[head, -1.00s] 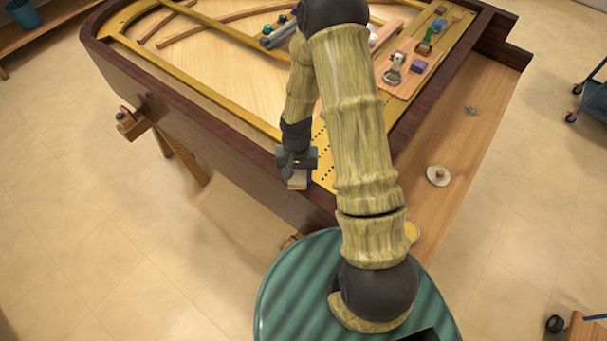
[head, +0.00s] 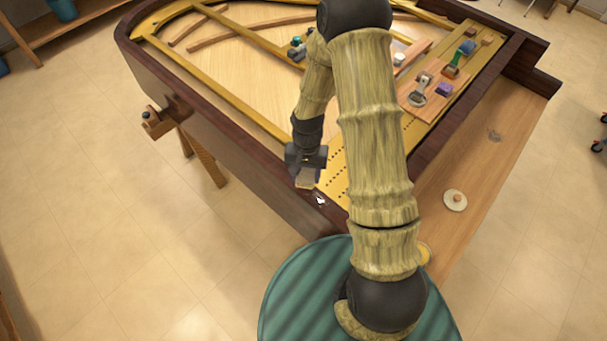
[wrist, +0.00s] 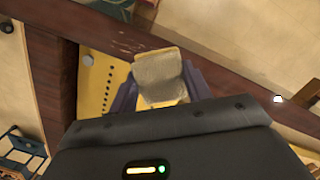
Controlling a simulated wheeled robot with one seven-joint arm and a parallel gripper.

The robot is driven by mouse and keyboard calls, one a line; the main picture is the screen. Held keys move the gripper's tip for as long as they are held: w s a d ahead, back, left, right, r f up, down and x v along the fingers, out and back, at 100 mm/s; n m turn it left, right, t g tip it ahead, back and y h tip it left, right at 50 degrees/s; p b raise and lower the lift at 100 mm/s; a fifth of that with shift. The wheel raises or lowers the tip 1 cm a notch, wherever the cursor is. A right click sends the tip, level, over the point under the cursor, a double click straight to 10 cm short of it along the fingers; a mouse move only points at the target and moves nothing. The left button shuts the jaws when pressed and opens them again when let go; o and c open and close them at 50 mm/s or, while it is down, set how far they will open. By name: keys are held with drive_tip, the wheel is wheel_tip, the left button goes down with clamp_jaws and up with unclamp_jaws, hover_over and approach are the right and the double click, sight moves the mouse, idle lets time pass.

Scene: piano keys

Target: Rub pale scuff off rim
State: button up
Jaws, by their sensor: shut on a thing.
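My gripper (head: 307,166) is shut on a tan block-like pad (head: 306,183), held over the dark wooden rim (head: 258,160) of the piano case. In the wrist view the pad (wrist: 160,75) sits between the two fingers and overlaps the rim (wrist: 215,77). I cannot tell whether it touches the wood. A pale scuff (head: 319,199) shows on the rim just right of and below the pad in the head view. In the wrist view pale scratch marks (wrist: 127,46) lie on the rim beside the pad.
A yellow plate (head: 338,186) with rows of holes lies inside the rim. A board with several tools (head: 433,92) is on the piano's right. A pale disc (head: 455,200) lies on the wooden ledge (head: 479,160).

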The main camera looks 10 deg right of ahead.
sight(305, 176)
wheel_tip(305, 176, up, 2)
drive_tip(key=shift+r+p, duration=0.1)
drive_tip(key=shift+p, duration=0.4)
drive_tip(key=shift+a+r+p, duration=0.1)
drive_tip(key=shift+r+p, duration=0.2)
drive_tip(key=shift+r, duration=0.1)
